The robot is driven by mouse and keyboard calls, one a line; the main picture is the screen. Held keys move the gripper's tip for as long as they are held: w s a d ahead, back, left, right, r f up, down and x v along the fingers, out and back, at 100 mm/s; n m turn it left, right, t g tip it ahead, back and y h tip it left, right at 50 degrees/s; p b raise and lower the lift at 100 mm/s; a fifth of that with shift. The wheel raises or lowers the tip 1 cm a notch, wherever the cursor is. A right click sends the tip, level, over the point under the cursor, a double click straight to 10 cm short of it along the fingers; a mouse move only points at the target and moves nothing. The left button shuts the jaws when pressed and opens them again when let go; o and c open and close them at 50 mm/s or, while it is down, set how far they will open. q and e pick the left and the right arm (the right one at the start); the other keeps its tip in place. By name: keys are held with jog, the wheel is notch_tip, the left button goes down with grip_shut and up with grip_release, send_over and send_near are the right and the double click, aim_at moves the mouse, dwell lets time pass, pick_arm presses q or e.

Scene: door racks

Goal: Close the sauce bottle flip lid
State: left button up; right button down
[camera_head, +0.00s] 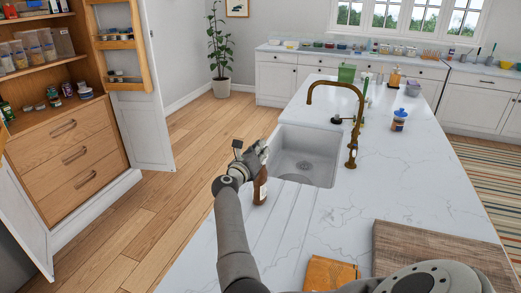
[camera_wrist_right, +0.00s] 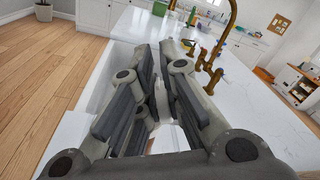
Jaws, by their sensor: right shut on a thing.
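The sauce bottle (camera_head: 261,188) is brown with a pale label and stands upright on the white counter, just left of the sink. My right gripper (camera_head: 257,153) is at the top of the bottle and shut on it. Its fingers hide the bottle's top and flip lid, so I cannot tell how the lid stands. In the right wrist view the gripper's fingers (camera_wrist_right: 160,85) fill the middle, and the bottle is mostly hidden between and below them. My left gripper is not in view.
The white sink (camera_head: 305,160) and brass faucet (camera_head: 355,120) are just right of the bottle. A blue-labelled bottle (camera_head: 399,119) stands farther right. The counter's left edge is close to the bottle.

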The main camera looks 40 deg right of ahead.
jog(key=c, duration=1.6)
grip_release()
jog(key=shift+f, duration=0.1)
jog(key=shift+o, duration=0.2)
notch_tip(320, 180, up, 10)
